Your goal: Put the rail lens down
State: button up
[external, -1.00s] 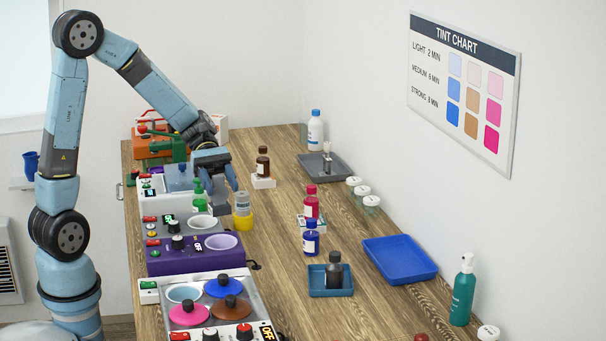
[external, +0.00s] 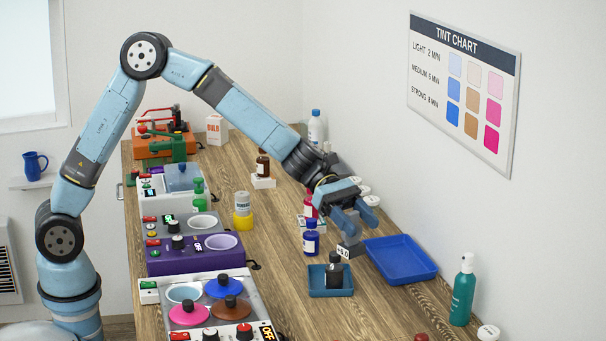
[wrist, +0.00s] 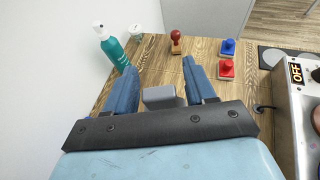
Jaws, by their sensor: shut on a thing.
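My gripper (external: 350,232) is shut on a small grey block, which I take to be the rail lens (external: 354,248), with a white label that seems to read "+6.0". In the external view it is held low, between the small teal tray (external: 317,291) and the blue tray (external: 408,277). Whether it touches the table is not clear. In the wrist view the grey block (wrist: 160,97) sits between the two blue fingers of my gripper (wrist: 160,85); its lower part is hidden.
A dark bottle (external: 334,274) stands in the teal tray, close to the lens. A blue bottle (external: 311,240) and a red bottle (external: 309,206) stand left of my gripper. A green spray bottle (external: 463,292) stands right. Bare wood (external: 400,310) lies in front of the blue tray.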

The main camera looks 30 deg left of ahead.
jog(key=shift+s+d, duration=0.3)
jog(key=shift+d, duration=0.35)
jog(key=shift+s+d, duration=0.25)
jog(key=shift+d, duration=0.35)
jog(key=w+d+f, duration=0.1)
jog(key=d, duration=0.1)
jog(key=w+d+f, duration=0.1)
jog(key=d, duration=0.2)
jog(key=w+d+f, duration=0.1)
jog(key=d, duration=0.1)
jog(key=shift+w+d+f, duration=0.15)
jog(key=shift+w+f, duration=0.15)
jog(key=shift+w+d+f, duration=0.5)
jog(key=shift+d+f, duration=0.35)
jog(key=shift+f, duration=0.7)
jog(key=shift+w+d+f, duration=0.45)
jog(key=shift+d+f, duration=0.4)
jog(key=shift+f, duration=0.7)
jog(key=shift+w+d+f, duration=0.5)
jog(key=shift+d+f, duration=0.35)
jog(key=shift+f, duration=0.7)
jog(key=o, duration=1.5)
jog(key=shift+f, duration=0.1)
jog(key=shift+c, duration=0.2)
